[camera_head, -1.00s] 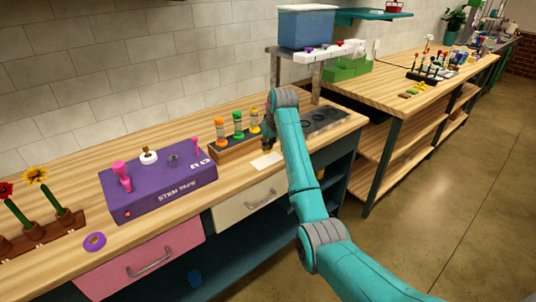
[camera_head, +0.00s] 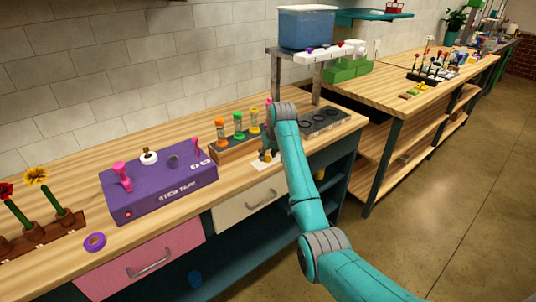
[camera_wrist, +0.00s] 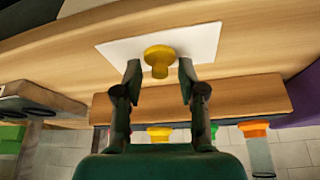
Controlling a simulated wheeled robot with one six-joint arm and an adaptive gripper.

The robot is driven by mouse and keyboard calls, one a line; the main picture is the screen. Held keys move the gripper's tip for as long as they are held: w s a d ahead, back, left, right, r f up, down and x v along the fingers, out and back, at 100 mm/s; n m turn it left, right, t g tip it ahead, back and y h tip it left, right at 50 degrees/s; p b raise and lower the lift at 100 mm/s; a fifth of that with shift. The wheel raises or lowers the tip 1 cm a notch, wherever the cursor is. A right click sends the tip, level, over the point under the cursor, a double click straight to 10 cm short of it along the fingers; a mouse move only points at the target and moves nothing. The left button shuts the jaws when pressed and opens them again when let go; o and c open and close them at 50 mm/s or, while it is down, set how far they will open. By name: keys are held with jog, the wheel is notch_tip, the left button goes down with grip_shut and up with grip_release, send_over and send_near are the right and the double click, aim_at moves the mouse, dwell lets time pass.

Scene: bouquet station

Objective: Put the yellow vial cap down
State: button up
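The yellow vial cap (camera_wrist: 159,60) stands on the white card (camera_wrist: 205,42) in the wrist view, with its wide end away from me. My gripper (camera_wrist: 159,70) is open, with one finger on each side of the cap's near end and a gap on both sides. In the head view my gripper (camera_head: 268,150) is low over the bench by the card (camera_head: 258,166), partly hidden by my arm. A small yellow spot on the card there is the cap (camera_head: 267,157).
A wooden rack (camera_head: 233,148) with orange-, green- and yellow-topped vials stands just behind the card. The purple stem tape box (camera_head: 160,190) is to the left. A dark tray with round recesses (camera_head: 325,121) and a metal shelf (camera_head: 313,58) are to the right.

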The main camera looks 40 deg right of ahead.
jog(key=shift+r, duration=0.1)
jog(key=v, duration=1.2)
dwell(0.4)
